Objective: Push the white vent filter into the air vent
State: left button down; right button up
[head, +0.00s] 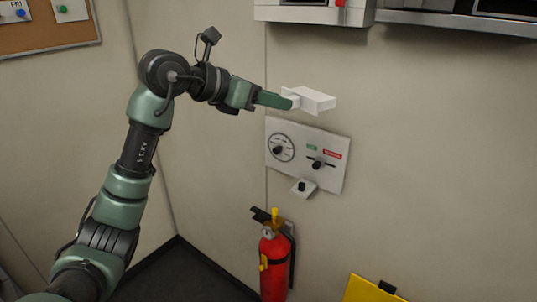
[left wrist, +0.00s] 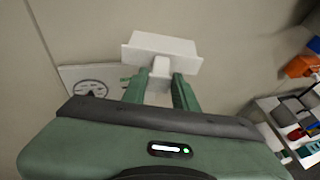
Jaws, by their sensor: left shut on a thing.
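The white vent filter (head: 312,99) is a flat white block with a small grip on its front, at the beige wall above the gauge panel. In the left wrist view the white block (left wrist: 162,46) lies straight ahead of the fingers, with its grip between them. My left gripper (head: 289,102) is shut on that grip; its two green fingers (left wrist: 160,76) also show in the left wrist view. I cannot make out the air vent's opening, and cannot tell how deep the filter sits. My right gripper is not in view.
A panel (head: 307,155) with a round gauge and a slider is just below the filter. A red fire extinguisher (head: 274,262) hangs lower on the wall. Grey cabinets (head: 315,14) are above. A shelf with coloured items (left wrist: 295,120) is at right in the left wrist view.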

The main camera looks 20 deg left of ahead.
pick_arm(q)
jog(key=a+r+n+t+y+p, duration=0.2)
jog(key=a+r+n+y+p, duration=0.15)
jog(key=r, duration=1.75)
jog(key=w, duration=0.1)
jog(key=w+p, duration=0.1)
jog(key=w, duration=0.2)
jog(key=shift+w+d+r+p, duration=0.15)
jog(key=shift+w+d+p, duration=0.1)
jog(key=shift+p, duration=0.1)
jog(key=shift+s, duration=0.1)
jog(key=shift+w+d+p, duration=0.2)
jog(key=shift+w+p, duration=0.35)
jog(key=shift+w+r, duration=0.1)
dwell(0.5)
jog(key=shift+w+d+p, duration=0.25)
jog(key=shift+w+p, duration=0.25)
jog(key=shift+w, duration=0.05)
jog(key=shift+w+d+p, duration=0.2)
jog(key=shift+w+p, duration=0.25)
jog(key=shift+w, duration=0.05)
dwell(0.8)
jog(key=shift+w+d+p, duration=0.3)
jog(key=shift+w+p, duration=0.1)
jog(key=shift+w, duration=0.5)
dwell(1.1)
